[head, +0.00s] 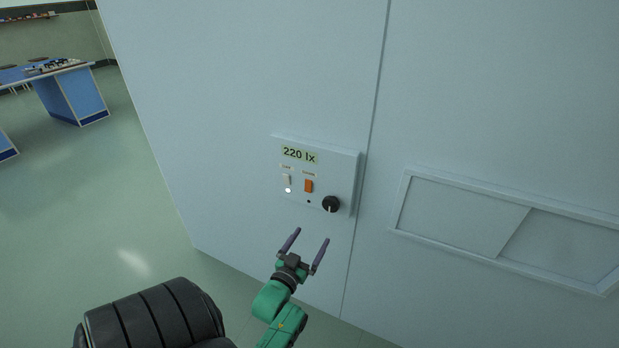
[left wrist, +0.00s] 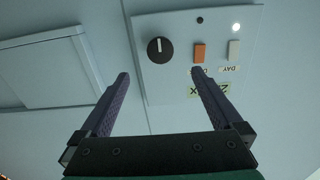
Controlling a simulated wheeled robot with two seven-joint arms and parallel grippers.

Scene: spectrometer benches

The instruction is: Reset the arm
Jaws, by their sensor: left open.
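My left gripper (head: 306,243) is open and empty, in front of the pale wall and just below the control panel (head: 345,170) in the head view. In the left wrist view its two purple fingers (left wrist: 162,85) stand apart, with the panel (left wrist: 180,20) beyond them, seen upside down. The panel has a display (head: 299,155) reading 220 lx, a white switch (head: 287,182) with a lit spot at its lower end, an orange switch (head: 308,186) and a black knob (head: 331,204). My right gripper is not in view.
The pale wall (head: 250,70) fills most of the head view. A framed sliding panel (head: 460,212) is on the wall at right. Blue benches (head: 72,95) stand far off at left. Open green floor (head: 90,210) lies at left.

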